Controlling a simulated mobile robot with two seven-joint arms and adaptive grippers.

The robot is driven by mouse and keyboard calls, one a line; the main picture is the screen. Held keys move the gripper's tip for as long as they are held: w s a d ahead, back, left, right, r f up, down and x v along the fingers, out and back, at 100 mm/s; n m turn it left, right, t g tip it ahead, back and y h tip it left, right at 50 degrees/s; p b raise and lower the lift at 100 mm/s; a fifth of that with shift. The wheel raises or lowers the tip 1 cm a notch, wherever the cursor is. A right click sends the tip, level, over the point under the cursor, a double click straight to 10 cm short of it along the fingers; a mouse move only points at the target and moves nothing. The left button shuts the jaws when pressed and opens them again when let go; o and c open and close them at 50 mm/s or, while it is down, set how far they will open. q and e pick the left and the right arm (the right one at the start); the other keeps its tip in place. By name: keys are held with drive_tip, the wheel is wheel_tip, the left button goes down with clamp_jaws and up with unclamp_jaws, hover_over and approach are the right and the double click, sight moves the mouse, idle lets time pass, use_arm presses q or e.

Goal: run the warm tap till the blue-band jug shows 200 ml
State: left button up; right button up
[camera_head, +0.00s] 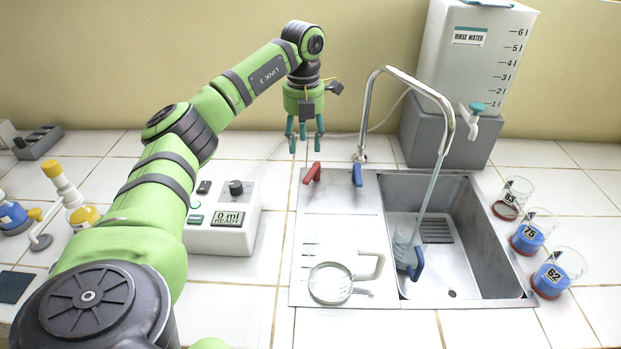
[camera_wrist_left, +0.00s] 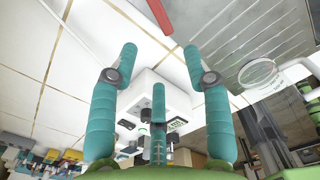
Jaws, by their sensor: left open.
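My left gripper (camera_head: 305,138) is open and empty, fingers down, just above and behind the red tap lever (camera_head: 313,173). In the left wrist view its spread fingers (camera_wrist_left: 159,62) hold nothing, and the red lever (camera_wrist_left: 157,13) lies beyond them at the top edge. The blue tap lever (camera_head: 357,175) stands to the right. My right gripper is not in view.
A clear jug (camera_head: 330,285) with a pale handle is on the drainboard. Three labelled beakers, one of them marked 75 (camera_head: 529,236), stand right of the sink (camera_head: 460,268). A white box (camera_head: 215,240) reading "0 ml READY" is left; a rinse-water tank (camera_head: 468,60) stands behind.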

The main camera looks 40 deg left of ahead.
sight(307, 176)
use_arm(q)
drive_tip(key=shift+w+f+b, duration=0.15)
drive_tip(key=shift+f+b, duration=0.05)
drive_tip(key=shift+f, duration=0.4)
drive_tip(key=shift+w+f+b, duration=0.15)
drive_tip(key=shift+f+b, duration=0.05)
drive_tip(key=shift+f, duration=0.35)
drive_tip(key=shift+w+d+f, duration=0.1)
drive_tip(key=shift+f, duration=0.1)
drive_tip(key=shift+s+f, duration=0.15)
drive_tip(key=shift+f, duration=0.4)
drive_tip(key=shift+s+f, duration=0.15)
drive_tip(key=shift+f, duration=0.35)
drive_tip(key=f, duration=0.3)
drive_tip(key=shift+w+f+p, duration=0.2)
drive_tip(key=shift+f+p, duration=0.15)
drive_tip(key=shift+p, duration=0.05)
drive_tip(key=shift+f, duration=0.5)
clamp_jaws()
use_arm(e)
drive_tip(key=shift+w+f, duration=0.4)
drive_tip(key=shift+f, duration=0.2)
